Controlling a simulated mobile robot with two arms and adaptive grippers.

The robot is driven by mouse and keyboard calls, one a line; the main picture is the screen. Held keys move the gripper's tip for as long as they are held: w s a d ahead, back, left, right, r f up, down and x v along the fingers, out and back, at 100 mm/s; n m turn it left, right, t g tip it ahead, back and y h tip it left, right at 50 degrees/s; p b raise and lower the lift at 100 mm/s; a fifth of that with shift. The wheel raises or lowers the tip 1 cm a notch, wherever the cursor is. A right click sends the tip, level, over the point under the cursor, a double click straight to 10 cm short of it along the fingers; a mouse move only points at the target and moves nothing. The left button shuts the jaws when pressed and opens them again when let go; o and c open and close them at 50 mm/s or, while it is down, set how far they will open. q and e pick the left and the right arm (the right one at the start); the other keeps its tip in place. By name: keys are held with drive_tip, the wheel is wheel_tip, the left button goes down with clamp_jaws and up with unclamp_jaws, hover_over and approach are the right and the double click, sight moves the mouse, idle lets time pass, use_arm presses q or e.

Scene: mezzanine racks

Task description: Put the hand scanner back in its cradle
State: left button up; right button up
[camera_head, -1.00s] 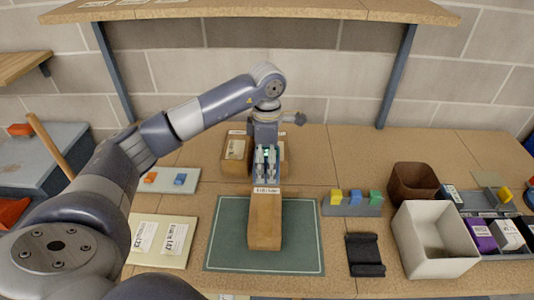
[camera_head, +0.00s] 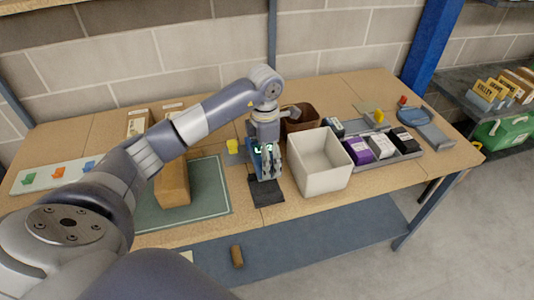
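My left gripper (camera_head: 270,172) hangs fingers down over a flat black object (camera_head: 266,192) on the bench. Its two fingers look apart with nothing held between them; I cannot tell whether they touch the black object. A small yellow item (camera_head: 377,116) stands on a grey plate at the back right. A blue piece (camera_head: 413,114) with a grey part beside it lies at the bench's right end. I cannot tell for sure which of these is the hand scanner or its cradle. My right gripper is out of view.
A white open bin (camera_head: 320,178) stands just right of my gripper, with a brown bin (camera_head: 301,121) behind. A grey tray (camera_head: 402,151) holds dark, purple and white boxes. A brown block (camera_head: 172,185) lies on the green mat (camera_head: 213,198).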

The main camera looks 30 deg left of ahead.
use_arm(q)
drive_tip(key=shift+f, duration=0.4)
drive_tip(key=shift+a+f+b, duration=0.1)
drive_tip(key=shift+f+b, duration=0.3)
drive_tip(key=shift+b, duration=0.05)
wheel_tip(320, 180, down, 3)
drive_tip(key=shift+r+b, duration=0.2)
drive_tip(key=shift+b, duration=0.6)
drive_tip(key=shift+f+b, duration=0.4)
drive_tip(key=shift+f, duration=0.55)
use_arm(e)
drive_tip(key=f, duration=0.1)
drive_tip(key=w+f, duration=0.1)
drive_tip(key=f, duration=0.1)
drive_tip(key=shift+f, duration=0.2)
use_arm(q)
drive_tip(key=shift+f+b, duration=0.15)
drive_tip(key=shift+b, duration=0.15)
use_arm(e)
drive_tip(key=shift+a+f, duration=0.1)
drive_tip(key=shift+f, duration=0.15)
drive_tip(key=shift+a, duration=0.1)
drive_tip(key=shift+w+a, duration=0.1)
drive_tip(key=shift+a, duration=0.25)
